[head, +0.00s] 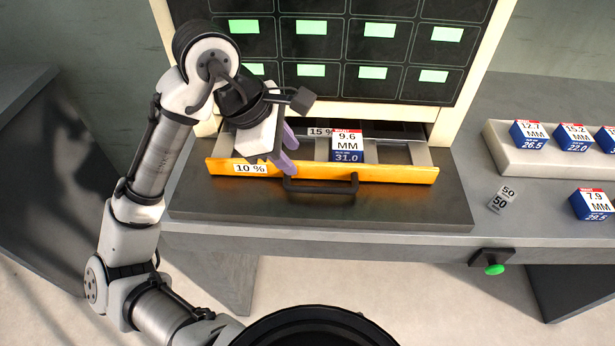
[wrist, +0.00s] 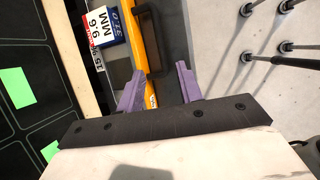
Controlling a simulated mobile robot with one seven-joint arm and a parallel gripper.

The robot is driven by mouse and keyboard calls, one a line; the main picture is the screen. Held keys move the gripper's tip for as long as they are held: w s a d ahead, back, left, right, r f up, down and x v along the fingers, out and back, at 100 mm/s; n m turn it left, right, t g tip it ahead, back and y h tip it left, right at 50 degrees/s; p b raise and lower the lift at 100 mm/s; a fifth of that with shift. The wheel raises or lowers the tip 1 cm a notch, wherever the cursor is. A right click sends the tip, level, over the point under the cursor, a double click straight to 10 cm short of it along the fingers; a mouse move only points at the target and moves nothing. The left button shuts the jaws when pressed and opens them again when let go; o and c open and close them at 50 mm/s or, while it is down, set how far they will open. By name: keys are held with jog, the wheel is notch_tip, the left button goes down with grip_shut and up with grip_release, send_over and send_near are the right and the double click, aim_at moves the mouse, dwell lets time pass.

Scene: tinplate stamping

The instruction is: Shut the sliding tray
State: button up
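The sliding tray (head: 395,175) has a yellow-orange front and a black bar handle (head: 320,188). It stands partly pulled out below the panel of green-lit cells. A blue and white block marked 9.6 MM (head: 347,146) sits in it; the block also shows in the wrist view (wrist: 98,22). My gripper (head: 289,152) is over the left part of the tray front, left of the handle. In the wrist view its purple fingers (wrist: 160,88) are spread apart, with the yellow front (wrist: 140,50) between and beyond them. I cannot tell whether a finger touches the front.
A pale rack (head: 510,155) with several blue and white blocks stands at the right. A green button (head: 493,269) is on the table's front edge. The dark plate (head: 410,208) before the tray is clear.

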aim_at(318, 187)
jog(key=x, duration=1.2)
jog(key=shift+w+b, duration=0.1)
jog(key=shift+b, duration=0.2)
grip_shut()
